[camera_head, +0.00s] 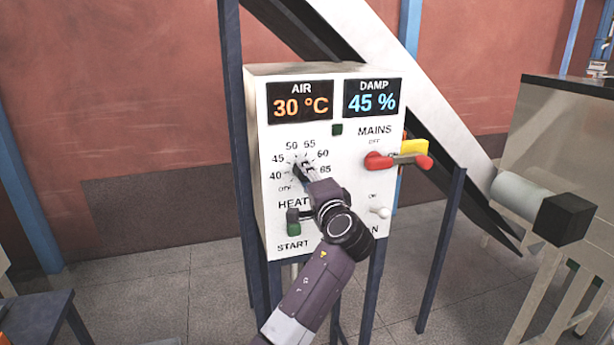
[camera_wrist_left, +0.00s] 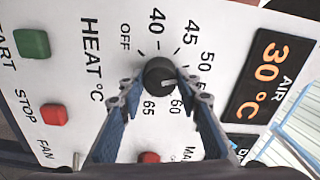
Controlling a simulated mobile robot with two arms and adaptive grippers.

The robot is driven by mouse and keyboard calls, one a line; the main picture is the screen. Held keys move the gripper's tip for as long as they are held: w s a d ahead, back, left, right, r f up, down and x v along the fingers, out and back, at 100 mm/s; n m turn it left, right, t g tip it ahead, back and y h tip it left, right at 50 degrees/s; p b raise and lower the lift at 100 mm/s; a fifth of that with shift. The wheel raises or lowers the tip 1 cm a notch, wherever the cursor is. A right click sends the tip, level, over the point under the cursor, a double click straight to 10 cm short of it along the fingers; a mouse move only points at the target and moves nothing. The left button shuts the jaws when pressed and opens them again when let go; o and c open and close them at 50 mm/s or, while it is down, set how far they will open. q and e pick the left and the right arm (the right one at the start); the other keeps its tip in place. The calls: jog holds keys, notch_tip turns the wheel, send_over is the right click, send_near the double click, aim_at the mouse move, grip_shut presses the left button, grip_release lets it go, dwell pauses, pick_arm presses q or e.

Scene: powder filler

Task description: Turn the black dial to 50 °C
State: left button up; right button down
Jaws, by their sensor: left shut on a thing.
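The black dial (camera_wrist_left: 158,75) sits on the white panel of the control box, ringed by numbers from OFF and 40 to 65. My left gripper (camera_head: 304,172) is at the dial in the head view. In the left wrist view its two fingers (camera_wrist_left: 160,80) are closed on the dial's sides. The dial's white mark points right in the wrist view, roughly toward the 50 to 55 side; its exact reading is hard to tell. The AIR display (camera_head: 300,104) reads 30 °C. My right gripper is not in view.
The red MAINS lever (camera_head: 380,161) and the white FAN switch (camera_head: 380,212) are right of the dial. The green START button (camera_head: 293,222) is below it. The red STOP button (camera_wrist_left: 55,115) shows in the wrist view. A slanted chute (camera_head: 440,120) runs behind the box.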

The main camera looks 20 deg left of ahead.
pick_arm(q)
jog(key=shift+a+r, duration=0.15)
jog(key=shift+r, duration=0.05)
jog(key=o, duration=0.9)
jog(key=shift+o, duration=1.4)
jog(key=shift+w+a+f, duration=0.15)
jog(key=shift+a+f, duration=0.05)
jog(key=v, duration=1.2)
jog(key=shift+f, duration=0.1)
